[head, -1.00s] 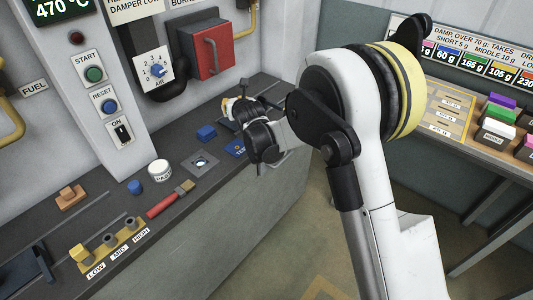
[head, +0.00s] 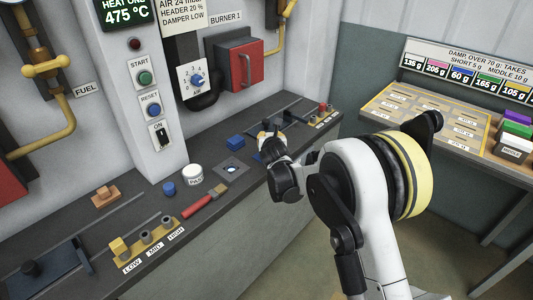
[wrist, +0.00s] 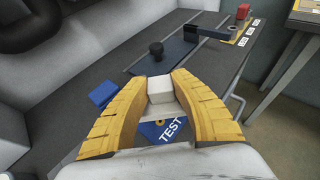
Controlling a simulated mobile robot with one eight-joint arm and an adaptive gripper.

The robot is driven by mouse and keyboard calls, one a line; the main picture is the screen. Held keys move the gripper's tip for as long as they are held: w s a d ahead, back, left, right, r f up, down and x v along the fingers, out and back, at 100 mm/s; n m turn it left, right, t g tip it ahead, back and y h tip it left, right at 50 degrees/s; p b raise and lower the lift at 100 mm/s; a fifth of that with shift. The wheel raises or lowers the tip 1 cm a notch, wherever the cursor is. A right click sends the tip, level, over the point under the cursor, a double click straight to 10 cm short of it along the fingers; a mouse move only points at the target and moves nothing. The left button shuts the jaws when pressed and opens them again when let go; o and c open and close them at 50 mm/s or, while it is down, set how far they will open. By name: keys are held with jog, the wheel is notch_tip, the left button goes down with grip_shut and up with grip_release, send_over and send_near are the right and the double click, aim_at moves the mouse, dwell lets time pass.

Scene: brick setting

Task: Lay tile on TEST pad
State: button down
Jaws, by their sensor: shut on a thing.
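A pale grey-white tile (wrist: 160,90) is gripped between the yellow fingertips of my gripper (wrist: 163,84) in the wrist view. The blue TEST pad (wrist: 170,130) lies below and on the near side of the tile, partly covered by my fingers and wrist. I cannot tell whether the tile touches the surface there. In the head view my gripper (head: 267,138) is low over the dark bench, right of a blue block (head: 236,142).
The blue block (wrist: 103,95) is close beside the left finger. A dark plate with a black knob (wrist: 155,50) lies beyond. A paste jar (head: 192,175), a red-handled brush (head: 203,204) and a LOW/MID/HIGH rack (head: 148,246) stand on the bench. A panel wall (head: 150,60) rises behind.

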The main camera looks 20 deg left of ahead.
jog(key=shift+s+a+f, duration=0.5)
jog(key=shift+a+f, duration=0.1)
jog(key=shift+a, duration=0.05)
jog(key=shift+f+b, duration=1)
jog(key=shift+f, duration=0.95)
jog(key=shift+f, duration=0.1)
jog(key=c, duration=1.2)
grip_release()
jog(key=shift+s+r, duration=0.1)
jog(key=shift+r, duration=0.15)
jog(key=p+v, duration=0.3)
jog(key=v, duration=0.8)
jog(key=shift+s+d+r, duration=0.1)
jog(key=shift+s+r, duration=0.05)
jog(key=shift+s, duration=0.25)
